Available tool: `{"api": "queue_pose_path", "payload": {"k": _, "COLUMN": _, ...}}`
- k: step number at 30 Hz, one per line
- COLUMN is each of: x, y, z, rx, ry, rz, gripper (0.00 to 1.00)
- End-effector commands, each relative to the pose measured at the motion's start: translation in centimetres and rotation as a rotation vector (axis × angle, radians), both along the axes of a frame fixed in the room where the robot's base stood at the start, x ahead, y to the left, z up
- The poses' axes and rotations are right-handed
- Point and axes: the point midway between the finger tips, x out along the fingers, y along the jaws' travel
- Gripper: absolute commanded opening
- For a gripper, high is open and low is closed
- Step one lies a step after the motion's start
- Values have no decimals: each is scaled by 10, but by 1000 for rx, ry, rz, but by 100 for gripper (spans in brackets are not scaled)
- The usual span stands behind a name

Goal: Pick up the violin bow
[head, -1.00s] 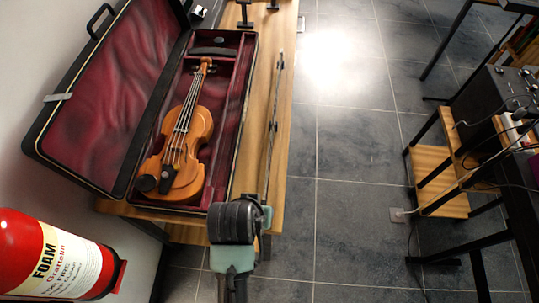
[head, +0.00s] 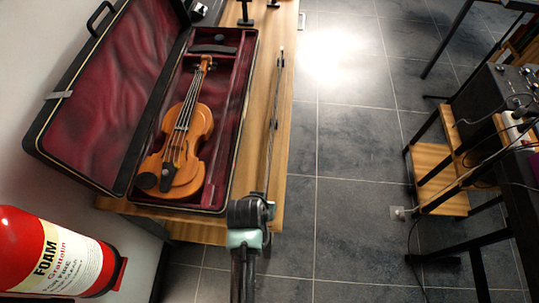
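The violin bow (head: 272,126) is long and thin. It lies lengthwise along the right side of the wooden table, to the right of the open violin case (head: 239,128). Its near end runs down to my gripper (head: 264,199), at the table's near edge. My wrist hides the fingers and the near end of the bow, so I cannot tell whether they touch or whether the fingers are open.
A violin (head: 183,140) lies in the red-lined case, lid open to the left. A red fire extinguisher (head: 52,250) stands at lower left. Dark stands are at the table's far end. The tiled floor right of the table (head: 285,150) is clear; a rack with equipment (head: 497,95) stands further right.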

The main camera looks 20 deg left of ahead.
Motion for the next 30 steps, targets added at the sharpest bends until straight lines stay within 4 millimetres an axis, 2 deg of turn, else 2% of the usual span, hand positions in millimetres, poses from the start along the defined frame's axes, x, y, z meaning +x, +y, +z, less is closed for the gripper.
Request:
{"api": "queue_pose_path", "payload": {"k": 5, "x": 0, "y": 0, "z": 0, "rx": 0, "ry": 0, "rz": 0, "gripper": 55}}
{"api": "queue_pose_path", "payload": {"k": 12, "x": 0, "y": 0, "z": 0, "rx": 0, "ry": 0, "rz": 0, "gripper": 14}}
{"api": "queue_pose_path", "payload": {"k": 15, "x": 0, "y": 0, "z": 0, "rx": 0, "ry": 1, "rz": 0, "gripper": 0}}
{"api": "queue_pose_path", "payload": {"k": 27, "x": 0, "y": 0, "z": 1, "rx": 0, "ry": 0, "rz": 0, "gripper": 0}}
{"api": "queue_pose_path", "payload": {"k": 30, "x": 0, "y": 0, "z": 6, "rx": 1, "ry": -1, "rz": -1, "gripper": 0}}
